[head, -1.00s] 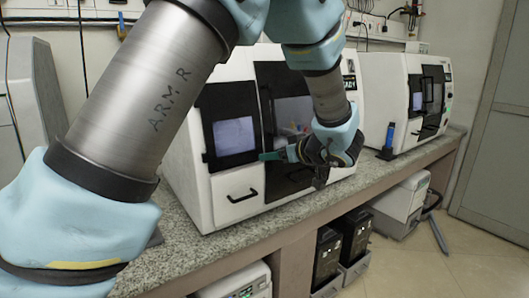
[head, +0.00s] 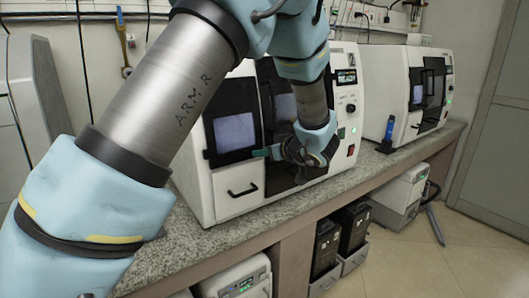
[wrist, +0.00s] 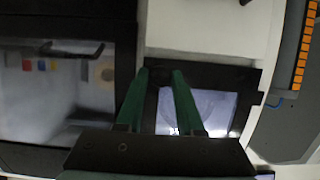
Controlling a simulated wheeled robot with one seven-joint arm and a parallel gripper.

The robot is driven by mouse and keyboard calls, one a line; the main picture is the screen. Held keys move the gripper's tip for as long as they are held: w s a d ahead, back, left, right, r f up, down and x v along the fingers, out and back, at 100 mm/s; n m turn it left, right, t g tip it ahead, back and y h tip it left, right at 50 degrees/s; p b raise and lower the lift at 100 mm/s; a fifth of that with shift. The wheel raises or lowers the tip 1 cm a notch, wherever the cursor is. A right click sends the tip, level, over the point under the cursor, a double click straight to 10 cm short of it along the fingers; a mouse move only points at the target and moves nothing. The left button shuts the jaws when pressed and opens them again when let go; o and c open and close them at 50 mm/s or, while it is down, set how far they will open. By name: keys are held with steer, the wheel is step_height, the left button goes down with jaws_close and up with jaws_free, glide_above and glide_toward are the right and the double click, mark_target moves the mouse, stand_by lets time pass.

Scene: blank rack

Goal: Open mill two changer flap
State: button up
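The near white mill (head: 343,75) stands on the bench. Its left front has a black-framed flap (head: 207,135) with a square window, which looks closed. A large dark door is to its right. My gripper (head: 262,153) is at the flap's lower right edge, between flap and door. In the wrist view, the two green fingers (wrist: 162,75) are apart, with a dark part of the flap's edge or handle between their tips. I cannot tell whether they touch it. The flap frame (wrist: 250,80) and its lit window show right of the fingers. My wrist hides part of the dark door.
A drawer with a black handle (head: 242,189) is below the flap. A second similar mill (head: 388,87) stands farther right, with a blue bottle (head: 388,132) before it. The granite bench edge (head: 200,258) runs along the front. Black boxes (head: 326,247) stand underneath.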

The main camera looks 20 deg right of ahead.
jaws_close()
stand_by(1.0)
